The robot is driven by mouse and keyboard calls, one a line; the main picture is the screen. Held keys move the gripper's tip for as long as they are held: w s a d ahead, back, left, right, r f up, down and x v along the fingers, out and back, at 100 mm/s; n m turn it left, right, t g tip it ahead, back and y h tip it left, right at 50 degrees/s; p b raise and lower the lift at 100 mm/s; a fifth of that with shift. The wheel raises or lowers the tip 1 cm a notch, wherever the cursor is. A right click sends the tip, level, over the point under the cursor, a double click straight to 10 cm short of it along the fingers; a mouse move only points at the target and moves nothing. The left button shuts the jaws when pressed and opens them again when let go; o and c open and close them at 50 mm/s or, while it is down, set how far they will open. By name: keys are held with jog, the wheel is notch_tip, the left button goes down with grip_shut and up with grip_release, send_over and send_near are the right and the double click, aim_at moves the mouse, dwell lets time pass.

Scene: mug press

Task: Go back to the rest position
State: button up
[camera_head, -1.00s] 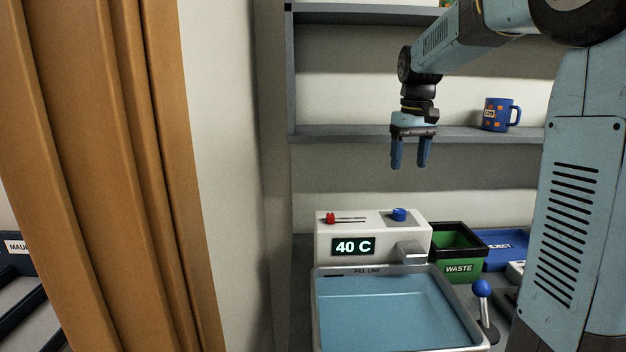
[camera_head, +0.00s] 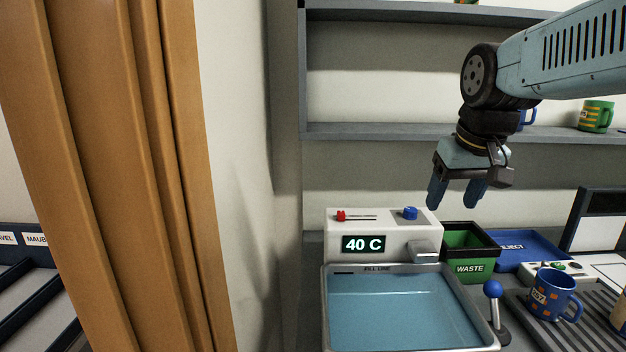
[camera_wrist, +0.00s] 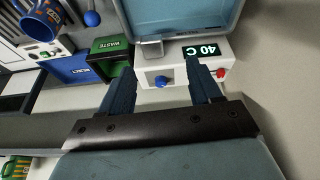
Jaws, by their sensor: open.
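My gripper (camera_head: 457,193) hangs in the air with its fingers pointing down, above and in front of the green waste bin and the 40 C heater box in the head view. Its two blue-grey fingers are apart with nothing between them. In the wrist view my gripper (camera_wrist: 161,84) also shows empty, with the heater box (camera_wrist: 170,72) beyond the fingertips. My arm reaches in from the upper right.
Below are the water basin (camera_head: 405,312), a blue-knobbed lever (camera_head: 494,291), the waste bin (camera_head: 470,240) and the blue reject tray (camera_head: 522,247). A blue mug (camera_head: 552,296) stands on a slatted rack at right. A green mug (camera_head: 596,116) is on the shelf (camera_head: 400,131).

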jog(key=s+f+t, duration=0.1)
jog(key=s+f, duration=0.3)
jog(key=s, duration=0.3)
jog(key=shift+s+a+f+m+t, duration=0.2)
jog(key=shift+s+a+m+t, duration=0.05)
jog(key=shift+s+m+t, duration=0.1)
